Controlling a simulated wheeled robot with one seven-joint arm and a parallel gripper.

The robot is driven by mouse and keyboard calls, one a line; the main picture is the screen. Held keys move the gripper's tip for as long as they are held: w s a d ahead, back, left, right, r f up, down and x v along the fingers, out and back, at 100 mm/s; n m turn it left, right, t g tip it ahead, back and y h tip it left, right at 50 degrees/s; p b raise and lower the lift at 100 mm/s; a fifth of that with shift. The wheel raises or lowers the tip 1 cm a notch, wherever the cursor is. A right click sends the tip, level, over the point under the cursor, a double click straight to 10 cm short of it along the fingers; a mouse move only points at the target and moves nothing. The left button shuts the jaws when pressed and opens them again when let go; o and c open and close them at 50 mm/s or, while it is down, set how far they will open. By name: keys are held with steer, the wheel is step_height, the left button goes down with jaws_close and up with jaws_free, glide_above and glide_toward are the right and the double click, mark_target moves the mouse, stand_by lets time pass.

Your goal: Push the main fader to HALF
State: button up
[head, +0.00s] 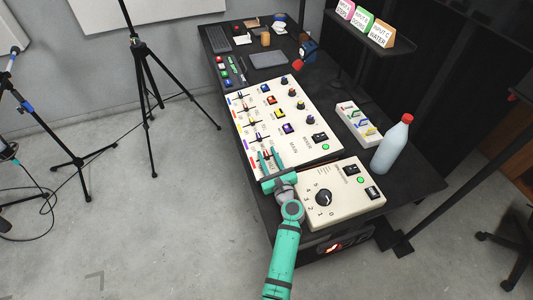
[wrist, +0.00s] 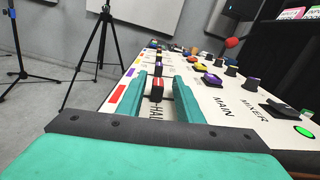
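The mixer (head: 303,137) is a cream panel on the dark table, with rows of faders, coloured buttons and knobs. My gripper (head: 268,151) reaches over its near end, at the row marked MAIN. In the wrist view my gripper (wrist: 161,76) is open, with one teal finger on each side of the main fader (wrist: 157,89). The fader has a dark cap with red and a white line. I cannot tell whether a finger touches it. The label HALF (wrist: 156,112) lies just on the near side of the cap, partly hidden by my gripper. A red mark (wrist: 117,91) lies left of the fader track.
A second cream box (head: 345,205) with a dial and switches stands close to the right of my gripper. A white bottle (head: 391,147) with a red cap and a small switch box (head: 359,123) stand behind it. A tripod (head: 147,70) stands left of the table.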

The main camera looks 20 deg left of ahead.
steer(key=v, duration=0.9)
steer(key=shift+s, duration=0.1)
